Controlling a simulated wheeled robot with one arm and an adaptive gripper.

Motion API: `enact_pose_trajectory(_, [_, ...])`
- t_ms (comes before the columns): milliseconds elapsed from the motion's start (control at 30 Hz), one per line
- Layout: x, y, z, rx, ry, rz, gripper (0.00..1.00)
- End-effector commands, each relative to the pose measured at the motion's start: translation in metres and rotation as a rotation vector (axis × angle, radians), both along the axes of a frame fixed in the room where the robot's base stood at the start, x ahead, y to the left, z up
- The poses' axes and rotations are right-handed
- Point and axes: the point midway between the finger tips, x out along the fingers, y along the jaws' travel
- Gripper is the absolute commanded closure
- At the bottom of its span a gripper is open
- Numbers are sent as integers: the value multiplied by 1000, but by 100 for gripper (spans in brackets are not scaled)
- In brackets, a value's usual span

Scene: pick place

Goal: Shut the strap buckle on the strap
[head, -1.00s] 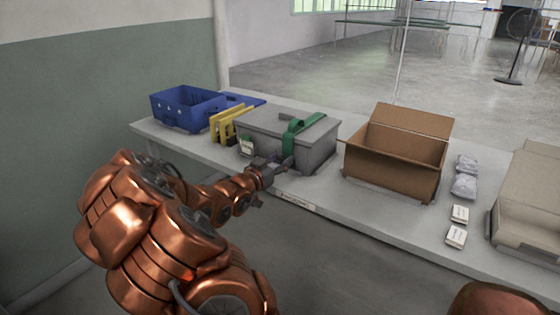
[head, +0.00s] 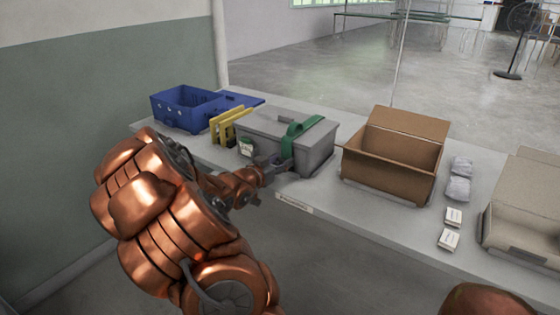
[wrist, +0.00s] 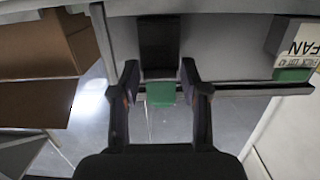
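A green strap (head: 290,140) runs over the lid of the grey lidded box (head: 317,150) and down its near side. My gripper (head: 284,166) is at that near side, by the lower part of the strap. In the wrist view, the fingers of my gripper (wrist: 159,77) are apart. A small green piece (wrist: 161,93) shows between them, with a dark block (wrist: 159,45) above it in the picture. I cannot tell whether the dark block is the buckle or whether either finger touches anything. The buckle is not clear in the head view.
A blue crate (head: 180,112) and yellow frames (head: 222,129) stand left of the grey box. A small white-and-green pack (head: 246,147) is close to my gripper. An open cardboard box (head: 385,172) stands to the right. Open floor lies behind the table.

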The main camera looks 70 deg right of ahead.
Motion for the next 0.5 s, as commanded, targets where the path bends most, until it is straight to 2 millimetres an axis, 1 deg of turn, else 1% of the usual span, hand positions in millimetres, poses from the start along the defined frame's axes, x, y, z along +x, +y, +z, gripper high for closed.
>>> enact_pose_trajectory(33, [0,0,0,0,0,0,51])
enact_pose_trajectory(233, [0,0,0,0,0,0,30])
enact_pose_trajectory(267, [0,0,0,0,0,0,29])
enact_pose_trajectory(500, [0,0,0,0,0,0,29])
